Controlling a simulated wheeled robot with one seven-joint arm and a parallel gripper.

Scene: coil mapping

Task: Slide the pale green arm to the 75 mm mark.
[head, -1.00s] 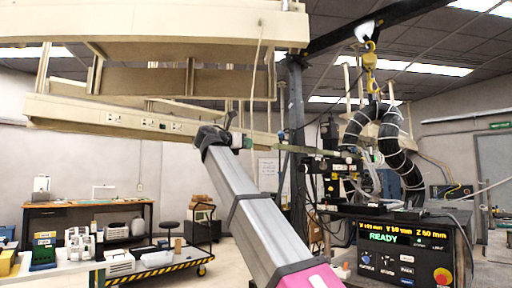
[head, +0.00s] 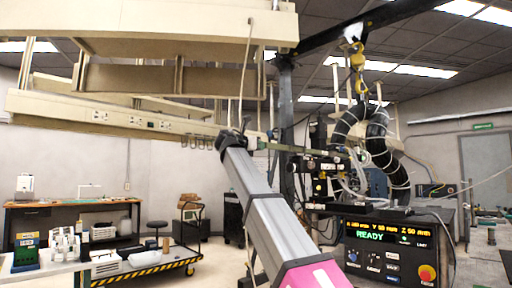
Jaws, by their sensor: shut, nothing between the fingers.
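The pale green arm (head: 290,148) is a thin, nearly level bar. It runs from near the end of my grey arm to a dark stage assembly (head: 322,168) on the right. My gripper (head: 240,132) is small and dark at the far end of my arm, close to the bar's left end; I cannot tell whether they touch. Its fingers are hard to make out, and it appears shut with nothing held. The control box (head: 390,250) shows READY and a line of X, Y and Z readings in mm, with Z at 50 mm. No scale marks are legible.
A beige overhead shelf (head: 70,110) hangs at upper left. A yellow hoist hook (head: 357,62) and thick black hoses (head: 378,140) are above the stage. A dark post (head: 286,100) stands behind. A cart (head: 150,268) and bench (head: 70,205) are at left.

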